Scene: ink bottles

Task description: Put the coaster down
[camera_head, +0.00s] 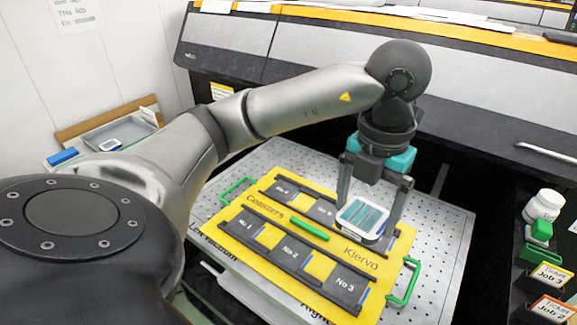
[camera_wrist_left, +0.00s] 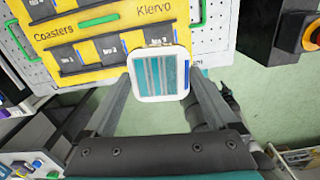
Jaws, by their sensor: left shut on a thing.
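The coaster (camera_head: 360,215) is a white rounded square with teal and grey stripes; it also shows in the wrist view (camera_wrist_left: 158,73). My left gripper (camera_head: 368,217) is shut on it, with one finger at each side edge. It is over the right part of the yellow coaster board (camera_head: 262,215), which has dark numbered slots and green handles. In the head view it hides the right end of the back slot row; in the wrist view it overlaps the board's corner near No 3 (camera_wrist_left: 158,42). Its height above the board is hard to tell. My right gripper is out of view.
The board lies on a perforated grey plate (camera_head: 440,235). A grey tray (camera_head: 117,131) with a white-and-blue item stands at the back left. At the right are a white bottle (camera_head: 543,206) and orange job ticket holders (camera_head: 548,273). A dark machine front borders the back.

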